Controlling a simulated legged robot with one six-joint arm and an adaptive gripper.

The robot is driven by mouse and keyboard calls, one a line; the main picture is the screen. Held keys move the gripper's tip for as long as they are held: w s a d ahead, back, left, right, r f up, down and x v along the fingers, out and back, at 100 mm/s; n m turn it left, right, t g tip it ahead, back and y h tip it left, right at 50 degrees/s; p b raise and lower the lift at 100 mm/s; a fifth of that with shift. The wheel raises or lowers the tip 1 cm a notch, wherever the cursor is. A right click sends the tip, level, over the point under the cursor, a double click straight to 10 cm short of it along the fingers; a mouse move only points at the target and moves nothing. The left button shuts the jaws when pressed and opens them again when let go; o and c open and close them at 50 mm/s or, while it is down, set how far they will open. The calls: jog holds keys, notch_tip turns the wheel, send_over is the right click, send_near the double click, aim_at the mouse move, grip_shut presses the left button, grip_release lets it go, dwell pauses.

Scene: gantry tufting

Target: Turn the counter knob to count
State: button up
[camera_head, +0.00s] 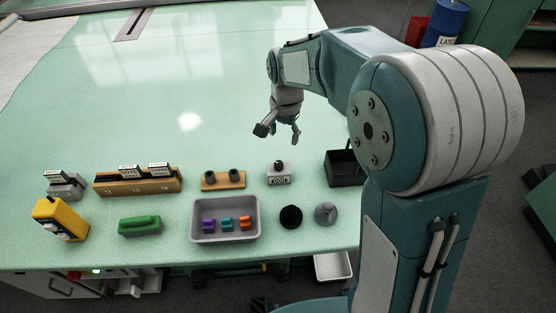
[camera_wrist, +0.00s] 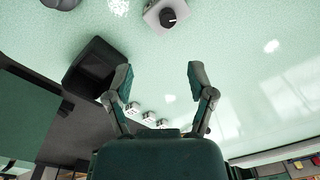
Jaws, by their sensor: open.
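The counter (camera_head: 279,178) is a small light grey box with a dark numbered display and a black knob (camera_head: 279,164) on top. It sits on the green table toward its front right. In the wrist view the counter (camera_wrist: 151,14) is at the top edge, and its black knob (camera_wrist: 168,17) has a white mark. My gripper (camera_head: 278,136) hangs above the table behind the counter, apart from it. In the wrist view my gripper (camera_wrist: 158,76) has its two fingers spread with nothing between them.
A black open box (camera_head: 344,170) stands right of the counter. A wooden block with two dark posts (camera_head: 223,180) is to its left. A grey tray (camera_head: 225,235) with coloured pieces, a black disc (camera_head: 291,217) and a grey knobbed piece (camera_head: 325,214) are in front. The table behind is clear.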

aim_at(278, 163)
jog(key=shift+m, duration=0.3)
jog(key=f, duration=0.4)
jog(key=w+f, duration=0.1)
jog(key=f, duration=0.3)
jog(key=a+f, duration=0.1)
jog(key=f, duration=0.4)
jog(key=shift+w+a, duration=0.1)
jog(key=shift+w, duration=0.15)
grip_shut()
